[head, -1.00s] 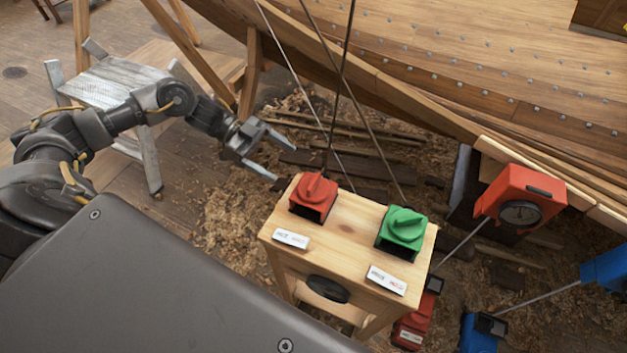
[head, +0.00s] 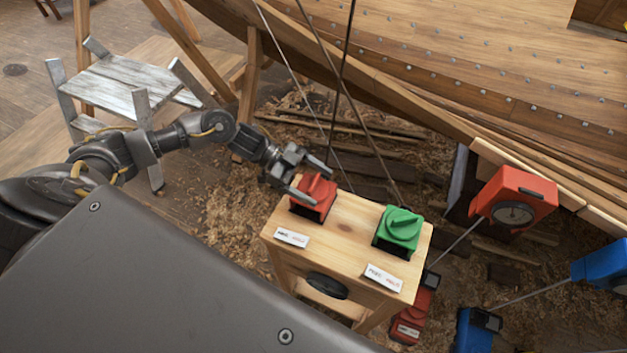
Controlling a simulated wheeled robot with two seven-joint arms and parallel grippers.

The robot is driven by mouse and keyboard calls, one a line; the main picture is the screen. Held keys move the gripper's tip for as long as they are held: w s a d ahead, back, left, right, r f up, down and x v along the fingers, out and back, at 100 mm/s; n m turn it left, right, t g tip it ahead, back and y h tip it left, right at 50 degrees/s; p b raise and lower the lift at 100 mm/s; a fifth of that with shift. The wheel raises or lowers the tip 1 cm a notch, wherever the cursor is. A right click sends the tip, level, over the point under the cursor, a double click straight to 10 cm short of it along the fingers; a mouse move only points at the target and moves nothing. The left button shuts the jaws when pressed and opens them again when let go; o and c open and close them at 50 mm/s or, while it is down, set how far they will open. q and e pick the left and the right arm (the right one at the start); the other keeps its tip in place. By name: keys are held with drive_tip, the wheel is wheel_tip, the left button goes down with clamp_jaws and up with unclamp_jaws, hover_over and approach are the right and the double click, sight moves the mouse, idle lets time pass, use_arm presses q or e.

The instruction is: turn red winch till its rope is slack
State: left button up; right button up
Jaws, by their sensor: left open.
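The red winch (head: 314,196) stands on the left part of a small wooden stand (head: 345,238). A dark rope (head: 340,95) runs up from behind it and looks straight. My left gripper (head: 307,183) is open at the winch's upper left, its fingers close to the red top. I cannot tell whether they touch it. The gripper hides part of the winch's back edge. My right gripper is not in view.
A green winch (head: 401,232) stands on the same stand, to the right. White labels (head: 291,237) lie in front of the winches. A red gauge box (head: 514,199) and blue devices (head: 478,330) are at the right. The wooden hull (head: 470,80) rises behind.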

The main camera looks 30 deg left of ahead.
use_arm(q)
drive_tip(key=c, duration=1)
drive_tip(key=shift+r+n+t+p, duration=0.15)
drive_tip(key=shift+n+t+p, duration=0.15)
drive_tip(key=shift+p, duration=0.25)
drive_tip(key=n+t+y+p, duration=0.1)
drive_tip(key=n+t+p, duration=0.1)
drive_tip(key=p, duration=0.2)
drive_tip(key=n+t+y+p, duration=0.1)
drive_tip(key=n+t+p, duration=0.2)
drive_tip(key=p, duration=0.1)
drive_tip(key=shift+s+r, duration=0.1)
drive_tip(key=shift+r, duration=0.05)
drive_tip(key=shift+f+n+t+y+p, duration=0.2)
drive_tip(key=shift+n+t+y+p, duration=1)
drive_tip(key=shift+n+t+p, duration=0.4)
drive_tip(key=o, duration=1)
drive_tip(key=shift+f, duration=0.1)
